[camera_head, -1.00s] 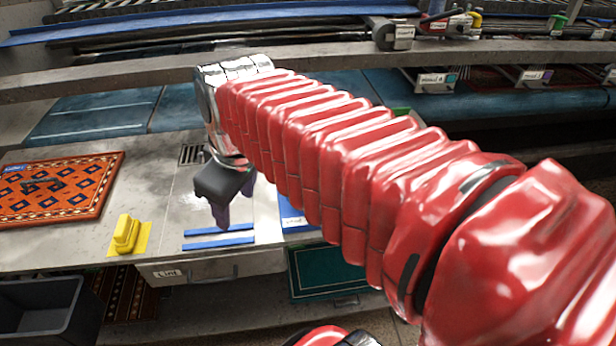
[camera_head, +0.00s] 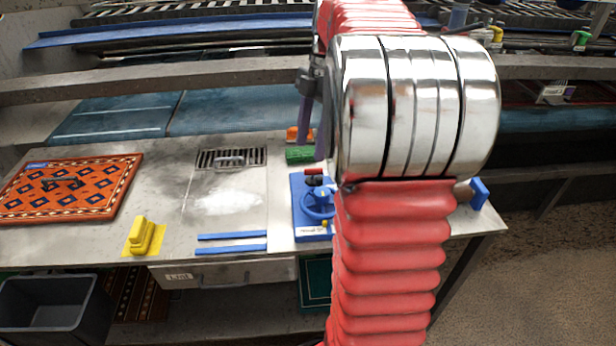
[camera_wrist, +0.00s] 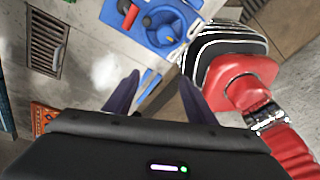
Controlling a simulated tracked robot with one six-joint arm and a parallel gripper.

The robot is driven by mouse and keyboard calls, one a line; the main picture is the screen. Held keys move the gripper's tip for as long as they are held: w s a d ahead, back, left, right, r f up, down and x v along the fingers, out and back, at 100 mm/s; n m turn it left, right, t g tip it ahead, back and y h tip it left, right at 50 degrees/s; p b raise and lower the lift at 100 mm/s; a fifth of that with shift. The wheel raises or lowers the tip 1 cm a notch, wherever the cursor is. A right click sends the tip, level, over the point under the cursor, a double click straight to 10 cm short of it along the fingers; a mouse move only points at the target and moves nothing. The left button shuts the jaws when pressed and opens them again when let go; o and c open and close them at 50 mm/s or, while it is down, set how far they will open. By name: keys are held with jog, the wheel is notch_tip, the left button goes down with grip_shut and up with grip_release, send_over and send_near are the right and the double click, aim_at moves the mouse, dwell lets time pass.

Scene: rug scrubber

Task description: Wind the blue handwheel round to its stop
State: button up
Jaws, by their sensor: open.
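The blue handwheel (camera_head: 319,204) stands on a blue base plate (camera_head: 298,184) on the bench, just left of my arm in the head view. A red and black part stands at its back and a small yellow piece at its front. The wheel also shows at the top of the wrist view (camera_wrist: 163,24), beyond my fingertips. My gripper (camera_head: 312,118) shows only partly in the head view, behind my silver wrist joint. In the wrist view my gripper (camera_wrist: 160,82) has its two dark fingers spread, apart from the wheel, with nothing clearly held.
A green brush (camera_head: 300,155) lies behind the base plate. A drain grate (camera_head: 230,158), white foam (camera_head: 228,203) and two blue strips (camera_head: 231,242) are to the left. A yellow block (camera_head: 145,236) and an orange rug (camera_head: 70,188) lie farther left. A blue handle (camera_head: 479,193) is at the right end.

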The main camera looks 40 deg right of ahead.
aim_at(322, 190)
jog(key=d+f+n+y, duration=0.1)
jog(key=d+n, duration=0.3)
jog(key=d, duration=0.4)
jog(key=shift+s+f+y, duration=0.35)
jog(key=shift+f+y, duration=0.05)
jog(key=shift+f, duration=0.15)
jog(key=x, duration=1.4)
jog(key=shift+s+d, duration=0.1)
jog(key=shift+s, duration=0.15)
jog(key=shift+c, duration=0.3)
jog(key=shift+r, duration=0.1)
jog(key=c, duration=0.9)
jog(key=shift+c, duration=0.3)
